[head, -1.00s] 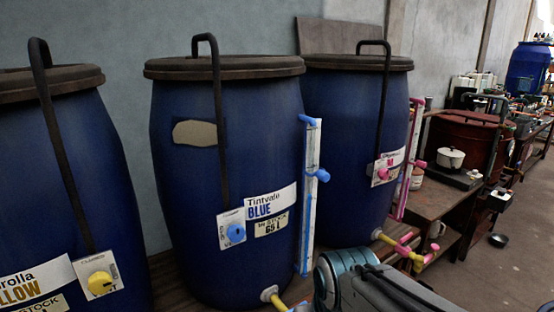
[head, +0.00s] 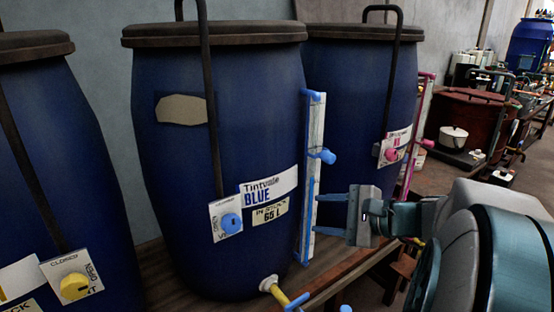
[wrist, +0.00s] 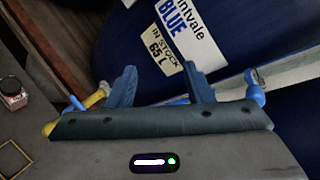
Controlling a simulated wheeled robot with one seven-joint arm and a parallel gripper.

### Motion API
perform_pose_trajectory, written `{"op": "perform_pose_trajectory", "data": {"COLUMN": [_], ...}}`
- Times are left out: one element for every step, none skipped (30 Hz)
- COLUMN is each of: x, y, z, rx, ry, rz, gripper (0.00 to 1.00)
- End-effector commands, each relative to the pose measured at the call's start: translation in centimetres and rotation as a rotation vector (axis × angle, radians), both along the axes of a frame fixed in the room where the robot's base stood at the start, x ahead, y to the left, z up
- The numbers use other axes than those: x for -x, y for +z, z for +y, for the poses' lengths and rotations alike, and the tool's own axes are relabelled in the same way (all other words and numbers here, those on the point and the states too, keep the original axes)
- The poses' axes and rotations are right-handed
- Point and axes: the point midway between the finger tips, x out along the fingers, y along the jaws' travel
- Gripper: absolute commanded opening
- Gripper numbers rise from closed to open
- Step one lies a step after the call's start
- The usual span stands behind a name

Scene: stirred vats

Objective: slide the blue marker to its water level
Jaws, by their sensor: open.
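The blue marker (head: 322,156) is a rounded knob sticking out from the upright sight gauge (head: 317,125) beside the vat labelled BLUE (head: 165,150). A blue column shows in the gauge's lower part; its top appears below the marker, but is hard to read exactly. My gripper (head: 321,213) is open and empty at the gauge's lower half, below the marker. In the wrist view, my gripper (wrist: 160,68) has its fingers apart, and the marker (wrist: 254,87) is right of the right finger, outside the jaws. Part of the gauge is hidden behind that finger.
A blue valve knob (head: 230,224) is on the vat front. A yellow outlet (head: 275,289) juts from its base. The pink-marked vat (head: 350,110) with its pink gauge (head: 413,150) stands right behind my arm. A yellow-knobbed vat (head: 60,170) is at left.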

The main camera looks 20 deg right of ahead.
Motion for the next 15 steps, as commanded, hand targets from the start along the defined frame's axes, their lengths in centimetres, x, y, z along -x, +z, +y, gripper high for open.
{"op": "perform_pose_trajectory", "data": {"x": [-0.5,-0.8,-1.0,-1.1,-1.1,-1.1,-1.0,-1.0,-1.0,-1.0,-1.0,-1.2,-1.4,-1.6,-2.1], "y": [0.7,1.4,2.1,2.6,3.0,3.5,3.9,4.2,4.5,4.6,4.7,4.9,4.9,5.0,5.0], "z": [-2.6,-3.9,-5.5,-6.6,-7.6,-8.8,-9.5,-10.1,-10.8,-11.1,-11.3,-11.4,-11.4,-11.4,-11.2], "rx": [-0.07,-0.108,-0.152,-0.18,-0.205,-0.231,-0.246,-0.259,-0.274,-0.28,-0.285,-0.29,-0.292,-0.292,-0.292], "ry": [-0.085,-0.13,-0.18,-0.214,-0.244,-0.278,-0.299,-0.316,-0.334,-0.343,-0.349,-0.354,-0.356,-0.356,-0.356], "rz": [-0.039,-0.065,-0.099,-0.122,-0.143,-0.168,-0.185,-0.199,-0.214,-0.221,-0.228,-0.233,-0.234,-0.235,-0.235], "gripper": [0.46,0.46,0.46,0.46,0.46,0.46,0.46,0.46,0.46,0.46,0.46,0.46,0.46,0.46,0.46]}}
